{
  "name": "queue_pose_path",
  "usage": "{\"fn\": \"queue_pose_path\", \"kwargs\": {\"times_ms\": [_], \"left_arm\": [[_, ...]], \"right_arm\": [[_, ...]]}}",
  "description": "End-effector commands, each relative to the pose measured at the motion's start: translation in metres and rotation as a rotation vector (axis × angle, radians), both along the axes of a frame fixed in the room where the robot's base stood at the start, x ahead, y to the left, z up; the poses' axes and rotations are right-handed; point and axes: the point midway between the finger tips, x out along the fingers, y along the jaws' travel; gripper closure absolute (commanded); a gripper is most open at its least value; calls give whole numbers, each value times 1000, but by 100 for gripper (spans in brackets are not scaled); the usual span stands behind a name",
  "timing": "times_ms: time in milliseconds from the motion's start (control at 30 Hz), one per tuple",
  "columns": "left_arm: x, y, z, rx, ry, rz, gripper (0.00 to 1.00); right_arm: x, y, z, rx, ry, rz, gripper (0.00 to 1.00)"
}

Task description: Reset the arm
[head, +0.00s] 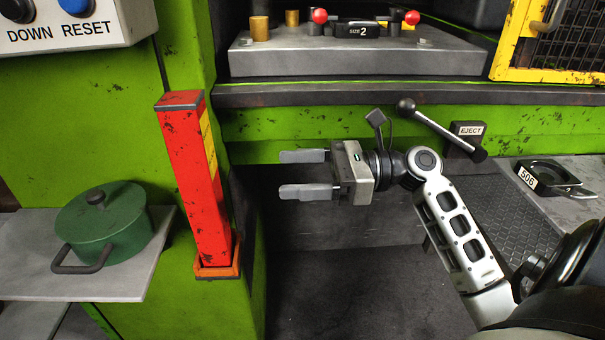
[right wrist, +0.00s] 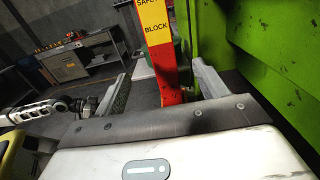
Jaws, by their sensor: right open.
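My right gripper (head: 285,174) is open and empty in the head view. Its two fingers point left, in front of the green press. It is to the right of the upright red safety block (head: 196,185) and apart from it. In the right wrist view the red and yellow safety block (right wrist: 157,50) stands beyond and between the spread fingers. Part of my left arm (right wrist: 38,111) shows at the left of that view, but its fingers are hidden or too small to make out.
An eject lever (head: 440,130) with a black knob is close to my right wrist. A green pot (head: 105,222) stands on the left shelf (head: 30,250). A black tool marked 506 (head: 545,175) lies at right. A yellow-framed guard (head: 505,45) is upper right.

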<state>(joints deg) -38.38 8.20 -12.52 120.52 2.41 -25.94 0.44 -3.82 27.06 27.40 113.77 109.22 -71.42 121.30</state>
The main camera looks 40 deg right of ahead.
Motion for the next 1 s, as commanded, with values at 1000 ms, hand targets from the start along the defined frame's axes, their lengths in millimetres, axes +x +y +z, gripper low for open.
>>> {"fn": "queue_pose_path", "kwargs": {"times_ms": [1000], "left_arm": [[-3,1,-4,3,10,0,100]], "right_arm": [[-82,104,-285,-1963,-1206,497,27]]}}
